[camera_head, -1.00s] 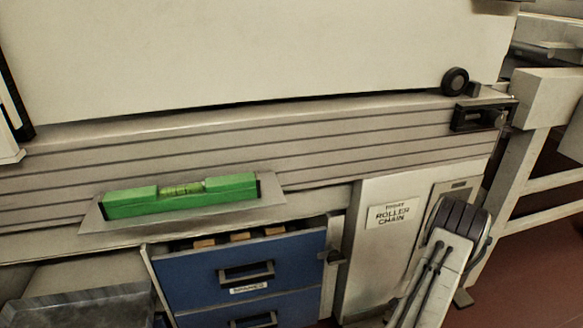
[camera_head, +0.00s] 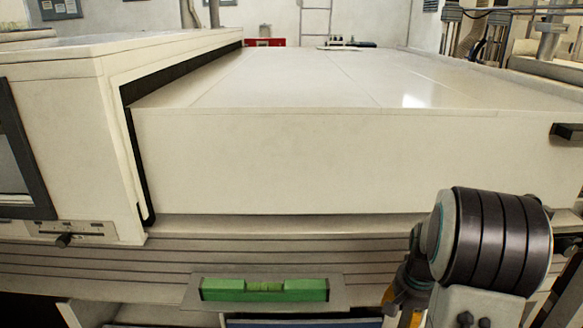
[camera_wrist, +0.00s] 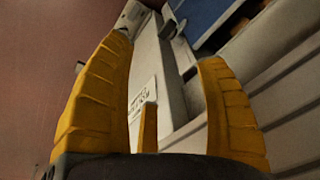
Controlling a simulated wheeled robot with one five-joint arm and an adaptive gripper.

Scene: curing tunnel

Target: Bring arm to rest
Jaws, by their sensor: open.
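My gripper (camera_wrist: 165,55) shows two yellow ribbed fingers spread apart in the wrist view, with nothing between them. The wrist view looks past them to the labelled pale panel (camera_wrist: 148,75), the blue drawer unit (camera_wrist: 208,14) and the floor. In the head view my arm is raised and folded at the lower right, in front of the machine. Part of the yellow gripper (camera_head: 402,297) shows below the dark arm joint; its fingertips are hidden there.
A green spirit level (camera_head: 264,290) lies on a ledge on the machine's front. The large cream tunnel housing (camera_head: 320,165) fills the middle. A cream cabinet (camera_head: 70,140) stands at left. A dark handle (camera_head: 567,131) sticks out at right.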

